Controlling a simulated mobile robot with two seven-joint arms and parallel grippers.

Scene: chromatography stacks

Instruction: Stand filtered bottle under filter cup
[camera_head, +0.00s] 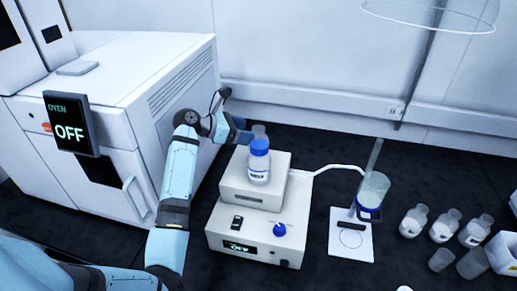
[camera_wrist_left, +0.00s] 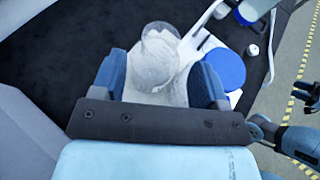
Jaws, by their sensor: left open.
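The filter cup (camera_head: 373,190), clear with a blue lower ring, hangs on a stand with a white base (camera_head: 350,250); the base below it is bare, with a drawn circle. A blue-capped bottle (camera_head: 259,168) with a label stands upright on the white stacked device. A clear vessel (camera_head: 260,131) stands behind it, mostly hidden. My left gripper (camera_head: 236,128) is open beside these; in the left wrist view the clear vessel (camera_wrist_left: 160,45) shows between and beyond the fingers, and the blue cap (camera_wrist_left: 223,68) by the right finger. I cannot tell which is the filtered bottle.
The white device (camera_head: 225,235) has a knob and a display. A tube runs from it to the stand. Several clear bottles (camera_head: 413,221) stand at the right. A large oven (camera_head: 150,80) fills the left. A dark gripper (camera_wrist_left: 305,92), apparently my right, shows in the left wrist view.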

